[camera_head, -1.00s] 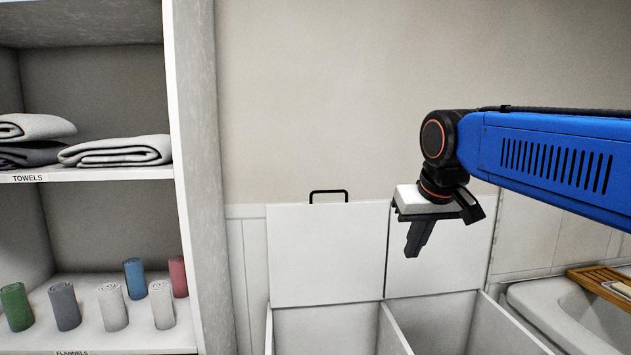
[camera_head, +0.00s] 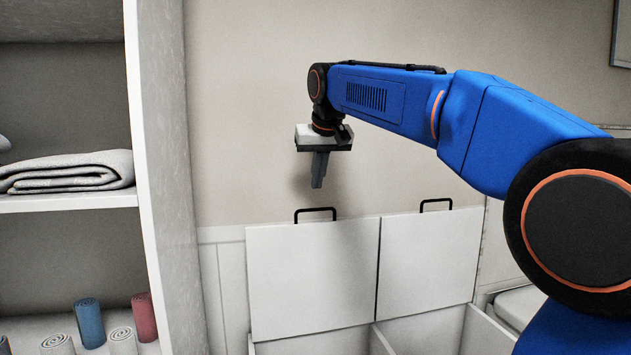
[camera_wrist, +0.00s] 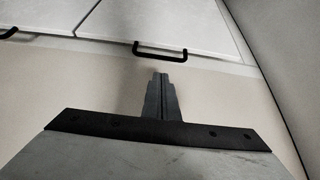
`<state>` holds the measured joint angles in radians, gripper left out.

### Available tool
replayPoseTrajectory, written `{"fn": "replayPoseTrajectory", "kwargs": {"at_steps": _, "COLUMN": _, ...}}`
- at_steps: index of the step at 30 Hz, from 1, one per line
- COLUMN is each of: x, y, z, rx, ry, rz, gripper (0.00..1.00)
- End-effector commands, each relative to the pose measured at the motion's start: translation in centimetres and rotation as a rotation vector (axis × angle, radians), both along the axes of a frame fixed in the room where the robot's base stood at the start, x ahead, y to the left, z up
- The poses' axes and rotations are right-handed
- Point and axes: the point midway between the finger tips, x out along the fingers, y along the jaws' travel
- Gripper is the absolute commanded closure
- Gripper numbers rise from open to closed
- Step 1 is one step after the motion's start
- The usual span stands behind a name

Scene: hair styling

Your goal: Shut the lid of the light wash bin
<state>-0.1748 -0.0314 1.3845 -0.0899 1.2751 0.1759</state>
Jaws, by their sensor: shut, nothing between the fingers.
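Two white bin lids stand open and upright against the wall: a left lid (camera_head: 312,280) and a right lid (camera_head: 430,262). Each has a black handle on its top edge, the left handle (camera_head: 315,214) and the right handle (camera_head: 436,204). No label shows which bin is the light wash. My gripper (camera_head: 317,186) is shut and empty, pointing down just above the left handle, apart from it. In the wrist view my shut fingers (camera_wrist: 160,76) point toward a handle (camera_wrist: 160,52), with a gap between; another handle (camera_wrist: 9,33) shows at the left edge.
The open bins (camera_head: 415,333) lie below the lids, cut off by the frame. A shelf unit (camera_head: 165,190) with a folded towel (camera_head: 70,172) and rolled flannels (camera_head: 89,322) stands at left. A white tub is partly visible at right behind my arm. The wall above the lids is clear.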

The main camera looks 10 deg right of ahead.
Motion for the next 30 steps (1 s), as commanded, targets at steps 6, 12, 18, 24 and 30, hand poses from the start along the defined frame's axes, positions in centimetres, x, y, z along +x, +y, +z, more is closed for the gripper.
{"fn": "replayPoseTrajectory", "kwargs": {"at_steps": 6, "x": 1.8, "y": 0.0, "z": -3.3, "rx": 0.000, "ry": 0.003, "rz": 0.000, "gripper": 1.00}}
{"fn": "replayPoseTrajectory", "kwargs": {"at_steps": 12, "x": 3.1, "y": 0.0, "z": -5.6, "rx": 0.000, "ry": 0.002, "rz": 0.000, "gripper": 1.00}}
{"fn": "replayPoseTrajectory", "kwargs": {"at_steps": 18, "x": 3.7, "y": 0.0, "z": -6.6, "rx": 0.000, "ry": 0.001, "rz": 0.000, "gripper": 1.00}}
{"fn": "replayPoseTrajectory", "kwargs": {"at_steps": 24, "x": 3.8, "y": 0.0, "z": -6.8, "rx": 0.000, "ry": 0.000, "rz": 0.000, "gripper": 1.00}}
{"fn": "replayPoseTrajectory", "kwargs": {"at_steps": 30, "x": 3.8, "y": 0.0, "z": -6.8, "rx": 0.000, "ry": -0.001, "rz": 0.000, "gripper": 1.00}}
